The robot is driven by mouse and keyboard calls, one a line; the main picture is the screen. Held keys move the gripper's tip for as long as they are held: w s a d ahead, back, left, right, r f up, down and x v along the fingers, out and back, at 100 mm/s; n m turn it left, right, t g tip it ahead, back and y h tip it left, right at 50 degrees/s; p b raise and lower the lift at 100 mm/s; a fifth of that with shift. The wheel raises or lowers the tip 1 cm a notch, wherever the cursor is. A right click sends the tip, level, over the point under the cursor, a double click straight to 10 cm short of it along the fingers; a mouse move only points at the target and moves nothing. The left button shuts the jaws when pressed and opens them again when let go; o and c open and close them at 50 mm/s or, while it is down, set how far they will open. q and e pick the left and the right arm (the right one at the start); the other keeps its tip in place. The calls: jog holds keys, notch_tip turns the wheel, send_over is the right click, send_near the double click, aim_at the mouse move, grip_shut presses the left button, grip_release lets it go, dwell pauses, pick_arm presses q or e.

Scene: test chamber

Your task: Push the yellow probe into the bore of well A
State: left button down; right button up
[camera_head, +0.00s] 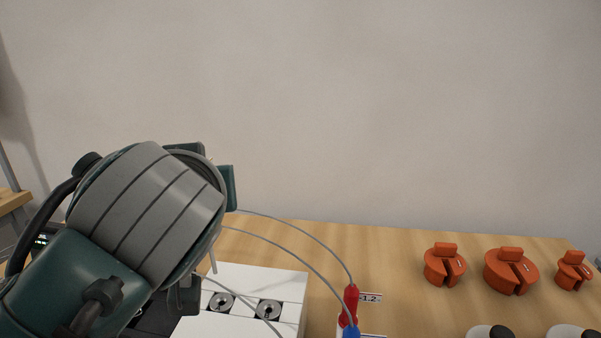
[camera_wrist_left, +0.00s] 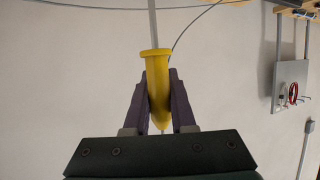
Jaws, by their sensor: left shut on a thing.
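The yellow probe (camera_wrist_left: 157,65) is held between the purple fingers of my left gripper (camera_wrist_left: 159,92) in the left wrist view, with a grey rod and a thin cable running from it. In the head view my left wrist hides the probe and the fingers. A white block (camera_head: 264,275) with two round metal-ringed bores, one at left (camera_head: 221,301) and one at right (camera_head: 268,309), stands just right of my left wrist. I cannot read which bore belongs to well A. The probe appears apart from the block. My right gripper is not in view.
A red-handled probe (camera_head: 351,298) and a blue-handled one (camera_head: 350,331) stand right of the block by small labels. Grey cables arch from them toward my wrist. Three orange slotted pieces (camera_head: 510,271) are at the right. The wooden table (camera_head: 400,250) is clear between.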

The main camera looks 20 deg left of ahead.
pick_arm(q)
jog(key=b, duration=0.3)
send_over(221, 288)
jog(key=shift+f, duration=2.2)
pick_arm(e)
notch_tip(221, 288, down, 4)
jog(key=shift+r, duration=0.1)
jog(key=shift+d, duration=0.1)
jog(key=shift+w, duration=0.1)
pick_arm(q)
jog(key=shift+f+b, duration=4.65)
jog(key=shift+f, duration=0.35)
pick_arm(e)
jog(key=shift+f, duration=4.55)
pick_arm(q)
jog(key=c, duration=1.2)
grip_release()
jog(key=o, duration=0.5)
